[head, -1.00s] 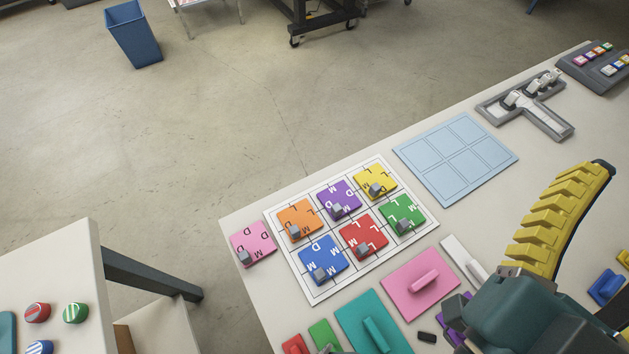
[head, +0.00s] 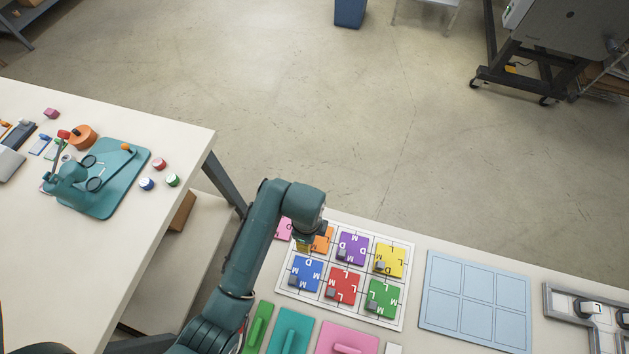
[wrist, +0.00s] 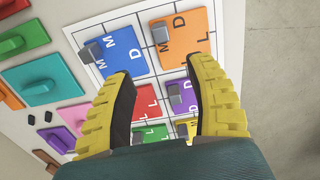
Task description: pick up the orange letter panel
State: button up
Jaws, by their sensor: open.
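The orange letter panel (head: 323,240) lies on the white gridded board (head: 283,296), in its back row between the pink and purple panels. My arm hides part of it in the head view. In the wrist view the orange panel (wrist: 182,40) shows more fully, with dark letters and a grey block handle (wrist: 160,35) near its left edge. My gripper (wrist: 160,85) is open and empty, its two yellow fingers spread above the board. The orange panel appears beyond the fingertips, apart from them. In the head view my gripper (head: 304,243) is mostly hidden under the wrist.
Blue (head: 305,273), red (head: 343,286), purple (head: 352,249), yellow (head: 390,259) and green (head: 382,298) panels sit close by on the board. A pink panel (head: 284,229) lies just left of it. An empty light-blue grid (head: 476,300) is to the right.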

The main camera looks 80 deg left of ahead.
notch_tip(320, 180, down, 6)
jog(key=shift+b, duration=0.35)
jog(key=f, duration=0.3)
jog(key=f+b, duration=0.1)
jog(key=f, duration=0.1)
jog(key=shift+a, duration=0.25)
jog(key=shift+s, duration=0.1)
grip_shut()
